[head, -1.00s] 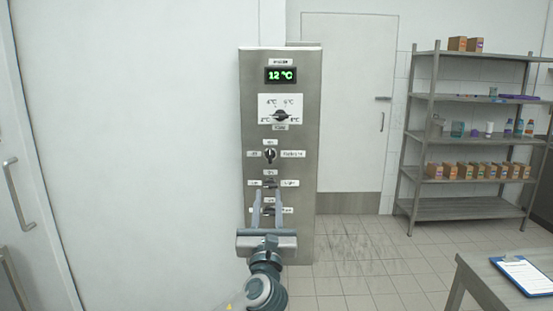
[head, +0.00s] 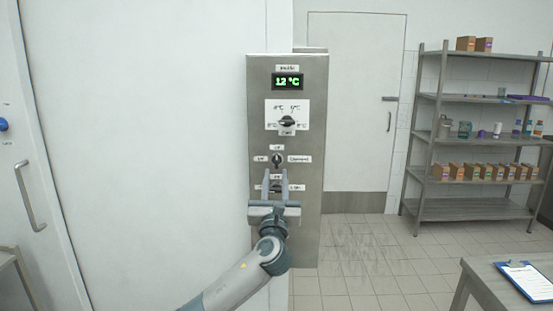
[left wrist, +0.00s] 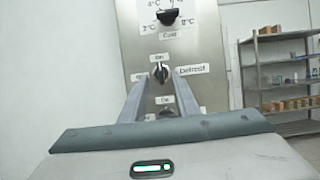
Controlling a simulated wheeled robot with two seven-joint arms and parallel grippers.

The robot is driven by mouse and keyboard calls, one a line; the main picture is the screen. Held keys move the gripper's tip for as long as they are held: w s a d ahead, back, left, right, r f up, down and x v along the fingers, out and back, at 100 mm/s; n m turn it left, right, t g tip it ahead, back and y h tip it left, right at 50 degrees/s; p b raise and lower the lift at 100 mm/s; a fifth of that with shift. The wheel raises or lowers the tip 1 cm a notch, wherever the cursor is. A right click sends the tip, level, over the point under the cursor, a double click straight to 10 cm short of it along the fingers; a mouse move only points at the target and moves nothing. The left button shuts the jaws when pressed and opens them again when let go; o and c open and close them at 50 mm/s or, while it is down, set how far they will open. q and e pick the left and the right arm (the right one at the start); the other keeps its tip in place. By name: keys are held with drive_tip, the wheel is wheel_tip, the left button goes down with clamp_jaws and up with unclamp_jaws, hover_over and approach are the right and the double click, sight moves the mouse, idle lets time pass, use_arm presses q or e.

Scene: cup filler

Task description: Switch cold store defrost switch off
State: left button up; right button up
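The steel control panel (head: 312,215) stands against the wall in the head view. Its defrost switch (head: 276,159) is a small black knob with labels around it. In the left wrist view the same defrost switch (left wrist: 161,73) has its handle about upright, toward the upper label, beside the "Defrost" label (left wrist: 193,69). My left gripper (head: 276,173) is open and empty, its fingertips just below the switch in the head view. In the left wrist view the knob appears between the two fingertips; I cannot tell whether they touch it. My right gripper is not in view.
Above the switch are a temperature dial (head: 287,122) and a green display (head: 287,81) reading 12 °C. Another switch (head: 276,187) sits below, partly hidden by my gripper. A shelf rack (head: 470,209) and a table (head: 482,284) with a clipboard (head: 527,278) stand right.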

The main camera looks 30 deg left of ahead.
sight(277, 160)
use_arm(q)
drive_tip(key=p+x, duration=0.1)
drive_tip(key=x, duration=0.5)
drive_tip(key=shift+w+p, duration=0.15)
drive_tip(key=shift+p, duration=0.15)
drive_tip(key=shift+w+a+r, duration=0.15)
drive_tip(key=shift+w+a, duration=0.1)
drive_tip(key=shift+w, duration=0.05)
clamp_jaws()
